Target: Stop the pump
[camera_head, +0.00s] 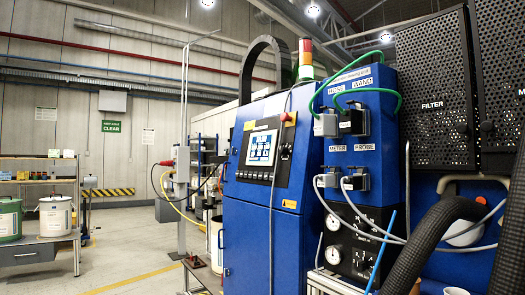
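A blue control cabinet (247,238) stands in the middle, with a lit touch screen (262,148) on a dark panel. A small yellow box with a red top (289,118) sits at the panel's upper right; it looks like a stop button, but is too small to be sure. A grey unit on a post (181,165), with a red part and yellow and black hoses, stands left of the cabinet. I cannot tell whether it is the pump. A drum, partly hidden, is beside the cabinet (217,243). Neither of my grippers is in view.
Connectors labelled METER and PROBE (333,178) and gauges (332,222) are on the cabinet's right side. Thick black corrugated hoses (428,245) fill the lower right. A bench with pails (55,216) stands at the left. The floor (125,262) between is open.

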